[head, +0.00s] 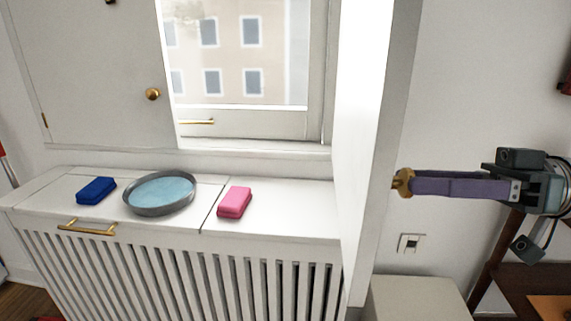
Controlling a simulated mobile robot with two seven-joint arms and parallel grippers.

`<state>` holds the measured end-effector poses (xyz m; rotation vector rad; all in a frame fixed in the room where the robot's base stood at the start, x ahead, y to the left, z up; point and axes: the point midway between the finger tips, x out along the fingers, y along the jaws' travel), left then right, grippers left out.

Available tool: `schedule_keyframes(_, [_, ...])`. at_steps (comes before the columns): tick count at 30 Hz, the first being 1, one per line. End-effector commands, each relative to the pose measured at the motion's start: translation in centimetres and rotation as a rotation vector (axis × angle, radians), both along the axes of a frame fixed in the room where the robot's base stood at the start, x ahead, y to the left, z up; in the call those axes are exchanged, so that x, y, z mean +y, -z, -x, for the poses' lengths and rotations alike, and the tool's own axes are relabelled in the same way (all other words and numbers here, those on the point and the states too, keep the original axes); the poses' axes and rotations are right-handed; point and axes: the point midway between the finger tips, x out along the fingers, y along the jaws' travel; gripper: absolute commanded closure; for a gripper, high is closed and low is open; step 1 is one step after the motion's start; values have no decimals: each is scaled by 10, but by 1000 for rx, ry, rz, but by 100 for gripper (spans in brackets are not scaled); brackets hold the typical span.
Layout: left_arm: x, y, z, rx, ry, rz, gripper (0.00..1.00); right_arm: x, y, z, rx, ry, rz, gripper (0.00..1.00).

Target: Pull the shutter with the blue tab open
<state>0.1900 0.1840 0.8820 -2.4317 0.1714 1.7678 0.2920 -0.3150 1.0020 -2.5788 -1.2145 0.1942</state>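The left white shutter (95,75) lies across the left part of the window, with a round brass knob (152,94) near its right edge. A blue block (96,190) lies on the ledge below it; I see no blue tab on either shutter. The right white shutter (372,120) stands swung out from the window, seen nearly edge-on. My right gripper (411,184) is at its brass knob (402,181), fingertips at or touching the knob. The fingers are seen side-on, so their gap is hidden. My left gripper is out of view.
A grey round tray (160,208) with a light blue inside and a pink block (235,202) stand on the radiator-cover ledge (285,195). A brass handle (86,227) sits on its front edge. A white cabinet-like block (415,300) stands below my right gripper.

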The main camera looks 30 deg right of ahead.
Motion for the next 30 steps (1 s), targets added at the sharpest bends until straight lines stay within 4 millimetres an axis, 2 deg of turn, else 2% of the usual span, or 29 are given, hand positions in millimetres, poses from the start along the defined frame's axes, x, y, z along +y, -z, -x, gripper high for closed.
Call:
schedule_keyframes(1, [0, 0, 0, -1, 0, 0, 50, 1, -1, 0, -2, -2, -2, 58])
schedule_keyframes(9, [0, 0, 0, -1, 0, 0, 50, 0, 0, 0, -1, 0, -2, 30])
schedule_keyframes(19, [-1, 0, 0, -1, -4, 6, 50, -6, 1, 5, 2, 1, 0, 30])
schedule_keyframes(30, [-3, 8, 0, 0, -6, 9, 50, -61, 2, 50, 1, 1, 3, 30])
